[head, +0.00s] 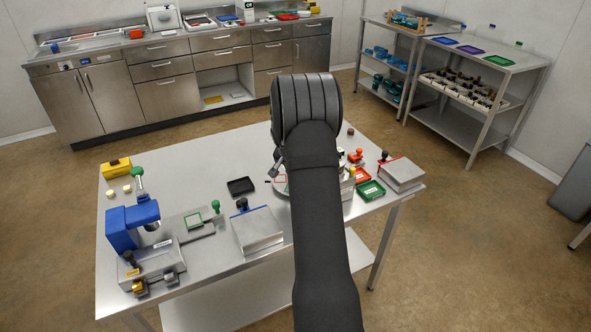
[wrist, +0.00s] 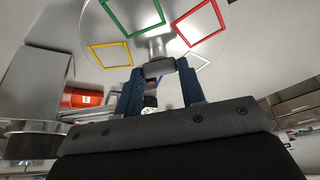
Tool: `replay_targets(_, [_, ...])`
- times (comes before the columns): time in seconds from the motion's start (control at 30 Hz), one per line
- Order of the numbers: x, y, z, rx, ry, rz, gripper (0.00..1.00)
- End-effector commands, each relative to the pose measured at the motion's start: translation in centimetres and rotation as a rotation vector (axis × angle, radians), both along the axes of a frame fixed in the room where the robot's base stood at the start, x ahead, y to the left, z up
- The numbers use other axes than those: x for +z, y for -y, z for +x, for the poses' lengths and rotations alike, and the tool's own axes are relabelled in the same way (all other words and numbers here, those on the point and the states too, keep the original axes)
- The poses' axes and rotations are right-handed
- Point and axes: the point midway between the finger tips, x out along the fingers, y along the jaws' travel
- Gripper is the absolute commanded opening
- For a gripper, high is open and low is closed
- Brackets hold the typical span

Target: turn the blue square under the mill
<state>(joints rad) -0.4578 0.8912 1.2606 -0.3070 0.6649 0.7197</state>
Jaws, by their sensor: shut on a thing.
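A round metal disc (wrist: 98,28) carries coloured square outlines in the wrist view: yellow (wrist: 110,55), green (wrist: 132,14), red (wrist: 201,23) and white (wrist: 197,62). I see no blue square on the visible part of the disc; part lies outside the frame. My gripper (wrist: 158,73) is shut on a grey knob (wrist: 157,66) at the disc's hub, one finger on each side. In the head view my arm hides the gripper and most of the disc; its left edge with a red outline (head: 280,179) shows. I cannot tell which thing is the mill.
A blue-framed press (head: 122,228) stands at the table's left. A metal block with a black knob (head: 257,232), a black tray (head: 241,186) and a green tray (head: 370,190) lie around the disc. A grey box (head: 402,174) is at the right edge. The front-right tabletop is partly hidden by my arm.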

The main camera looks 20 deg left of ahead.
Motion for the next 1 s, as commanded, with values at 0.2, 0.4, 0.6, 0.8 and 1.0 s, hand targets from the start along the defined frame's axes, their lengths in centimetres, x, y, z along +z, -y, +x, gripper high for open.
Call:
replay_targets(0.2, [-0.08,-0.1,-0.05,-0.108,-0.002,-0.002,0.0])
replay_targets(0.4, [-0.1,-0.23,-0.04,-0.207,-0.002,-0.001,0.0])
replay_targets(0.6, [-0.05,-0.3,0.02,-0.307,-0.002,-0.001,0.0])
replay_targets(0.8, [-0.1,-0.37,0.05,-0.407,-0.002,-0.001,0.0])
replay_targets(1.0, [-0.09,-0.44,0.08,-0.506,-0.002,-0.002,0.0])
